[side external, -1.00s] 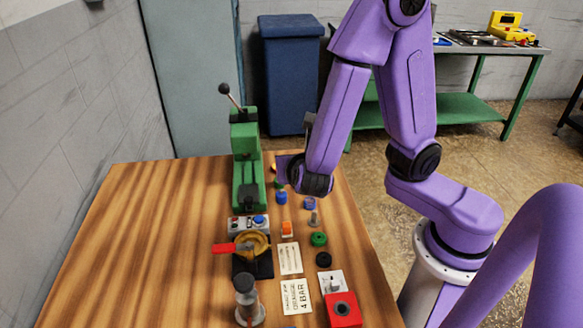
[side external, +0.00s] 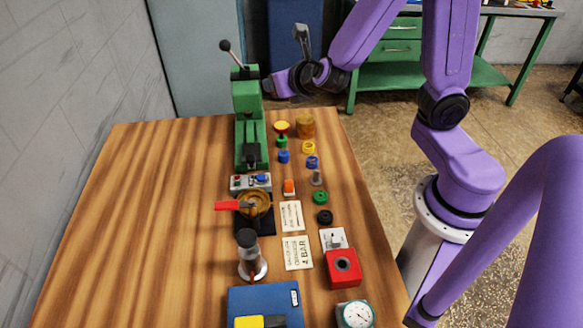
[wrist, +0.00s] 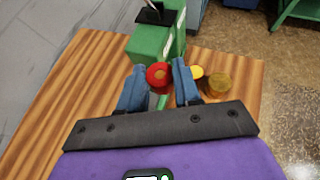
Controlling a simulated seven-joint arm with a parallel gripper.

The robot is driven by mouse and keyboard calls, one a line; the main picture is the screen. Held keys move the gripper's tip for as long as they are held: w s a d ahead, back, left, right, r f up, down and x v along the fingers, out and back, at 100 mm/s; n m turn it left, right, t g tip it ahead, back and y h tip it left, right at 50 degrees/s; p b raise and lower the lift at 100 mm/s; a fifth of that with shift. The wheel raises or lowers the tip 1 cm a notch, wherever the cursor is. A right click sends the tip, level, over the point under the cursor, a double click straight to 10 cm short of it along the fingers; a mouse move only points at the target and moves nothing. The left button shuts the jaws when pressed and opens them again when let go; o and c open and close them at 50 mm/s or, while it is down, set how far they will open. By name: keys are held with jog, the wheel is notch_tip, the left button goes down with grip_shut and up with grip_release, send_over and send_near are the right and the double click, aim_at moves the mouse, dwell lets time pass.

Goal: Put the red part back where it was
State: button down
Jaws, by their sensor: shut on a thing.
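The red part (wrist: 158,75), round with a lighter centre, sits between the two blue-grey fingers of my gripper (wrist: 158,82) in the wrist view. My gripper is shut on it. In the side external view my gripper (side external: 268,86) is raised above the table's far end, beside the top of the green press (side external: 247,105); I cannot make out the red part there. In the wrist view the press (wrist: 155,40) stands just beyond the fingers. Whether the red part touches the press, I cannot tell.
An amber jar (side external: 305,126), yellow cup (side external: 282,128), yellow ring (side external: 308,147) and green ring (side external: 320,198) stand right of the press. The table's left side (side external: 130,220) is clear.

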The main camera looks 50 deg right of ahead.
jog(key=s+a+f+m+g+h, duration=0.1)
jog(key=s+f+m+g+h, duration=0.2)
jog(key=s, duration=0.6)
jog(key=s+a+f+m+g+h, duration=0.1)
jog(key=s+f+m+h, duration=0.3)
jog(key=s, duration=0.6)
jog(key=shift+y, duration=0.6)
jog(key=w+f, duration=0.3)
jog(key=w, duration=0.1)
jog(key=w+a+f, duration=0.1)
jog(key=w+f, duration=0.3)
jog(key=w, duration=0.1)
jog(key=w+a+f, duration=0.1)
jog(key=w+f, duration=0.3)
jog(key=w, duration=0.1)
jog(key=shift+f, duration=1.6)
jog(key=shift+f, duration=0.15)
